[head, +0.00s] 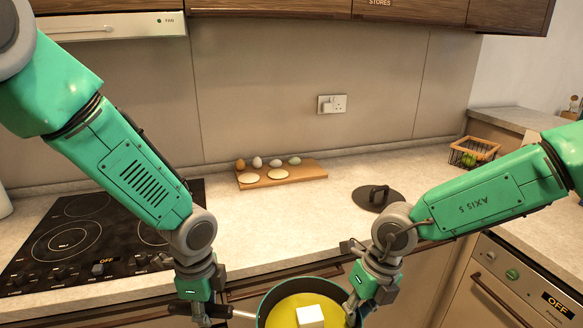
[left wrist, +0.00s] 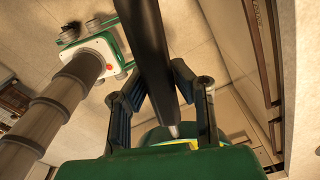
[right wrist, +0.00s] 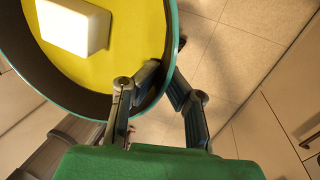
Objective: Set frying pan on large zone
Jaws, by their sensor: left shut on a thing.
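My right gripper (head: 355,302) is at the pan's right rim. In the right wrist view its fingers (right wrist: 164,84) straddle the pan wall, one inside and one outside; whether they press on it is unclear. The black hob (head: 30,262) is at left, with a large double-ringed zone (head: 68,242), empty.
A wooden board (head: 312,171) with eggs and pale rounds is at the back of the counter. A black lid (head: 377,197) lies to its right. A wire basket (head: 470,153) stands at far right. The counter between hob and lid is clear. My left arm passes over the hob's right part.

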